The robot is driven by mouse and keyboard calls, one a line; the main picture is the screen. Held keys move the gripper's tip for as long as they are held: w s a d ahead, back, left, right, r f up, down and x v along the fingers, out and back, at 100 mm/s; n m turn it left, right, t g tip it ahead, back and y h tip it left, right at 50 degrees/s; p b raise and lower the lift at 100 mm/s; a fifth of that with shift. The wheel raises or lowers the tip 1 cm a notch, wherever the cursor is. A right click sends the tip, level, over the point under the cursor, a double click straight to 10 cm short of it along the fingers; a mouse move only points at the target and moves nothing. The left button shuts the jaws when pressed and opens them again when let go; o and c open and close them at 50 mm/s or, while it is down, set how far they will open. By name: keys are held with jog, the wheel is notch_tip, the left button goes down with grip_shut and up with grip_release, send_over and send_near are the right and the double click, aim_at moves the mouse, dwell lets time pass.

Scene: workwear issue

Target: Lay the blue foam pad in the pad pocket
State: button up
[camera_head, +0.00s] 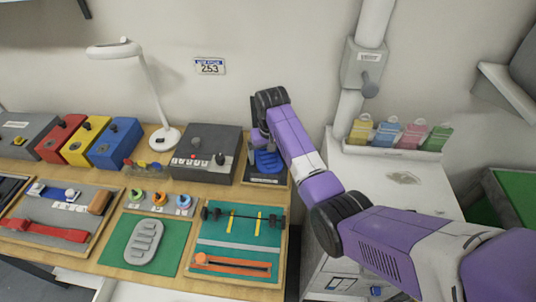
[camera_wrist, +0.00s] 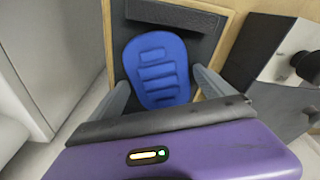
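The blue foam pad (camera_wrist: 157,70) is rounded, with several crosswise ridges, and lies on a dark holder at the right of the bench. In the head view the pad (camera_head: 268,161) is partly hidden by my gripper (camera_head: 259,138), which is over the holder. In the wrist view my gripper (camera_wrist: 165,92) is open, its grey fingers spread on either side of the pad with small gaps. A grey pad-shaped form (camera_head: 144,243) with crosswise bars is on a green panel at the bench front. I cannot tell whether it is a recess or raised.
A dark grey control box (camera_head: 205,153) stands left of the holder (camera_head: 265,180). A tray (camera_head: 236,270) with an orange tool is in front of it. Coloured rings (camera_head: 159,199) lie behind the green panel. A lamp (camera_head: 166,138) stands at the back. A white cabinet (camera_head: 405,180) is to the right.

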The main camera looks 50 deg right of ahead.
aim_at(269, 161)
notch_tip(269, 161, up, 12)
jog(key=s, duration=0.1)
jog(key=shift+s+a+r+b, duration=0.15)
jog(key=shift+s+a+b, duration=0.15)
jog(key=shift+a, duration=0.15)
dwell(0.7)
